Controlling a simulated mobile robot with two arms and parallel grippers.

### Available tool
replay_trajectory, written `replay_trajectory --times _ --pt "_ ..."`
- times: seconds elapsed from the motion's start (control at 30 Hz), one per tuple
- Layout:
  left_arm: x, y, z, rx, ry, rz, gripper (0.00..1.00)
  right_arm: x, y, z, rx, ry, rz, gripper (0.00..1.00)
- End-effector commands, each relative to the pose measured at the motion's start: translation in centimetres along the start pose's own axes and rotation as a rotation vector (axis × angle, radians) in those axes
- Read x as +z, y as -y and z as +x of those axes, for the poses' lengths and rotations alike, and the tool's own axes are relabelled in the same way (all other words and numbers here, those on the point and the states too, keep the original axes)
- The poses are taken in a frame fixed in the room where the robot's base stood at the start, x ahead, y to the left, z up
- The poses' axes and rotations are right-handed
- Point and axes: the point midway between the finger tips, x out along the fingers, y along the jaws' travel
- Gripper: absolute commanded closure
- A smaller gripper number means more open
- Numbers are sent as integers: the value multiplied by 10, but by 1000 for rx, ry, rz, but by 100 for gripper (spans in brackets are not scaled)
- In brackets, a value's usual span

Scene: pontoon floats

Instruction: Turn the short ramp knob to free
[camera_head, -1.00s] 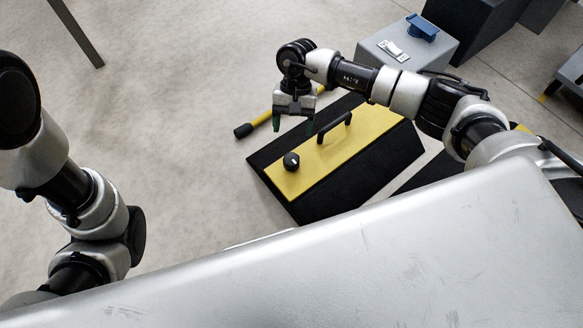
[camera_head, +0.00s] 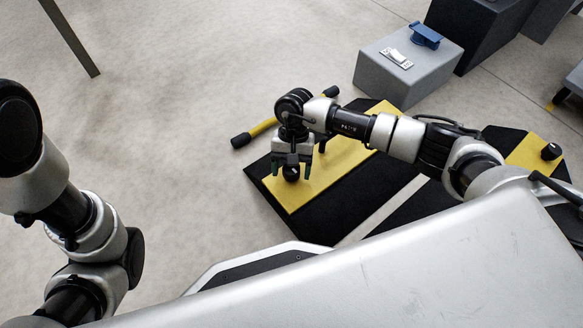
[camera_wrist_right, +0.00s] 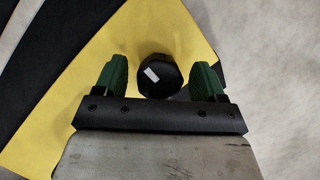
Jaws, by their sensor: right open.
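A black round knob (camera_head: 291,174) with a white mark stands on the yellow top plate of a black ramp (camera_head: 350,209). In the right wrist view the knob (camera_wrist_right: 160,84) sits between the green fingertips, with a gap on each side; its white mark is left of its middle. My right gripper (camera_head: 292,170) is open over the knob, pointing down, and its fingers partly hide it. The right wrist view also shows the open right gripper (camera_wrist_right: 160,82). My left arm shows at the left, but its gripper is out of view.
A second dark ramp with a yellow plate (camera_head: 525,155) and a black knob (camera_head: 551,151) lies to the right. A grey box (camera_head: 408,75) holding a blue item (camera_head: 425,36) stands behind. A yellow bar with black ends (camera_head: 263,127) lies beyond the ramp.

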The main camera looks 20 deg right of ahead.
Motion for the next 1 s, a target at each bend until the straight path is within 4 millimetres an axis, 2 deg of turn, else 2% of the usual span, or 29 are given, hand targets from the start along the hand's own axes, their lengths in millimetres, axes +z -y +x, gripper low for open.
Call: replay_trajectory --times 0.07,0.4,0.77,1.0 --pt "0 0 0 0 0 0 57 0 0 0 0 0 0 29" --pt "0 0 0 0 0 0 57 0 0 0 0 1 0 78" --pt "2 1 6 0 1 0 57 0 0 -2 -26 1 63 78" --pt "7 4 18 0 1 0 57 1 -1 -3 -89 0 218 78"
